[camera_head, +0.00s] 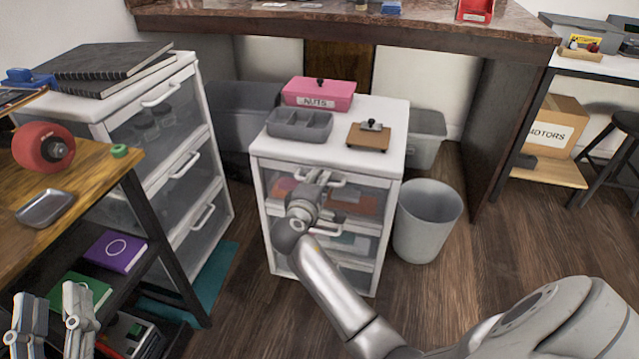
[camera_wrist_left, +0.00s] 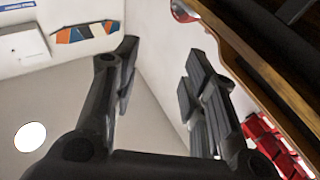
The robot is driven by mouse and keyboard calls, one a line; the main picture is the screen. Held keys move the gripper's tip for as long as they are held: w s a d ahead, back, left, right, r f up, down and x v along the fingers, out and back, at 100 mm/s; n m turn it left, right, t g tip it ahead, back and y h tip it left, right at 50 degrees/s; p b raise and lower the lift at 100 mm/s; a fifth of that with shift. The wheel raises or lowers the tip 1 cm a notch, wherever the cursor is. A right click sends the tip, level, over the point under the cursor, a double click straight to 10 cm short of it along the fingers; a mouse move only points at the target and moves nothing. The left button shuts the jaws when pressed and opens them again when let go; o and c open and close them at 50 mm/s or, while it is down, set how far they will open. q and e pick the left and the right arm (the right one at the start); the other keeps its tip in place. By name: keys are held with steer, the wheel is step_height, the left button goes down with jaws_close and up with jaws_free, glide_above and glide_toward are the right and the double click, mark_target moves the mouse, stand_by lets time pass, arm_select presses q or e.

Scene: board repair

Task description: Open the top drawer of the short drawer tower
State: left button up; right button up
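The short drawer tower (camera_head: 396,160) is white with clear drawer fronts and stands in the middle of the head view. Its top drawer (camera_head: 366,201) looks shut, with coloured items behind the front. The top drawer's white handle (camera_head: 333,181) is partly covered by my right gripper (camera_head: 318,177). The right gripper is at the handle, but its fingertips are too small and hidden to tell whether they grip it. My left gripper (camera_head: 52,308) is at the lower left, far from the tower. The left wrist view shows its fingers (camera_wrist_left: 160,85) apart with nothing between them.
A taller drawer tower (camera_head: 215,130) is to the left, a grey bin (camera_head: 427,222) to the right. Wooden floor lies in front.

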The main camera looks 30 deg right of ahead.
jaws_close()
stand_by(0.4)
